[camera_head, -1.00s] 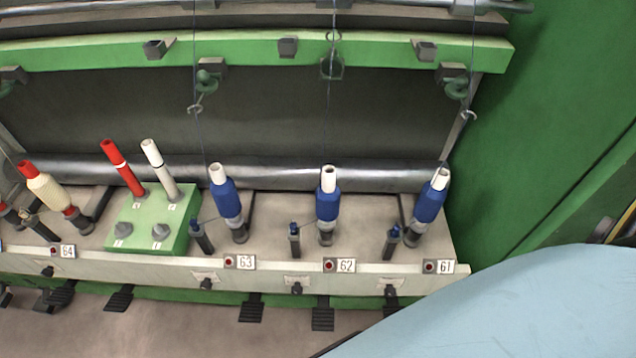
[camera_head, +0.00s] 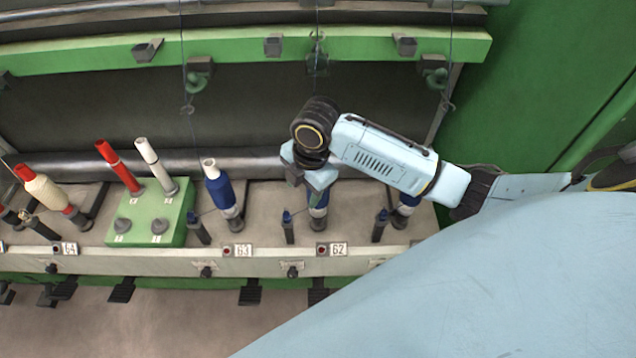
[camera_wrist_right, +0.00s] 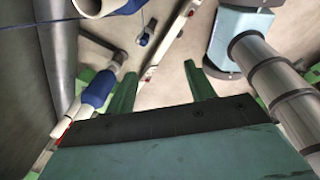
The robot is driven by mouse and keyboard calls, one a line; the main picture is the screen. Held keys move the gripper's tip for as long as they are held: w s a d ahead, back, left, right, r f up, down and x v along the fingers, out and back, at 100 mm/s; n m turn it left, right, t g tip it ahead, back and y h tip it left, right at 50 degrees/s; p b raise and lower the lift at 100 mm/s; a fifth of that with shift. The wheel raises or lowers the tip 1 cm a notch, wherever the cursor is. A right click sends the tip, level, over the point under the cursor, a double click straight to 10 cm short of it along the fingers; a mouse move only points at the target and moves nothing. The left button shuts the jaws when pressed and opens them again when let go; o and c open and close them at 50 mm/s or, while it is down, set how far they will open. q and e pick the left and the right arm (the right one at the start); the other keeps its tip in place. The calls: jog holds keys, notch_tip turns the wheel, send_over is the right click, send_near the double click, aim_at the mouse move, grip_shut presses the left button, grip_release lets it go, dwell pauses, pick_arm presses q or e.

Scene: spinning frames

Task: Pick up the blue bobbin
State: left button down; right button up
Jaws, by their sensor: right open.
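Several blue bobbins with white tube tops stand on spindles along the rail. The bobbin at 63 (camera_head: 220,193) is in full view. The bobbin at 62 (camera_head: 318,198) is mostly hidden behind my right gripper (camera_head: 306,178). The bobbin at the right (camera_head: 409,200) shows only its lower part beneath my arm. My right gripper is open and points down over the 62 position. In the right wrist view its two fingers (camera_wrist_right: 160,80) are spread with nothing between them. One blue bobbin (camera_wrist_right: 98,90) lies left of the fingers there, and another (camera_wrist_right: 128,6) is cut by the top edge.
A green block (camera_head: 150,222) holds a red tube (camera_head: 118,165) and a white tube (camera_head: 155,165). A yellowish bobbin (camera_head: 44,188) stands at the left. A green bar (camera_head: 220,46) with hooks and threads crosses above. A green wall (camera_head: 530,90) closes off the right.

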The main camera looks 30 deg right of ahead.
jog(key=w+d+r+n+g+h, duration=0.1)
jog(key=w+d+r+n, duration=0.45)
jog(key=d+r, duration=0.3)
notch_tip(320, 180, down, 7)
jog(key=shift+w+f, duration=0.15)
jog(key=shift+w+a+f, duration=0.1)
jog(key=shift+a+f, duration=0.1)
jog(key=shift+f, duration=1.15)
jog(key=shift+a+f, duration=0.2)
jog(key=shift+f, duration=1.15)
pick_arm(q)
jog(key=shift+s+a+f, duration=0.1)
jog(key=shift+s+f, duration=0.1)
jog(key=shift+s, duration=0.5)
pick_arm(e)
jog(key=shift+c, duration=0.3)
grip_shut()
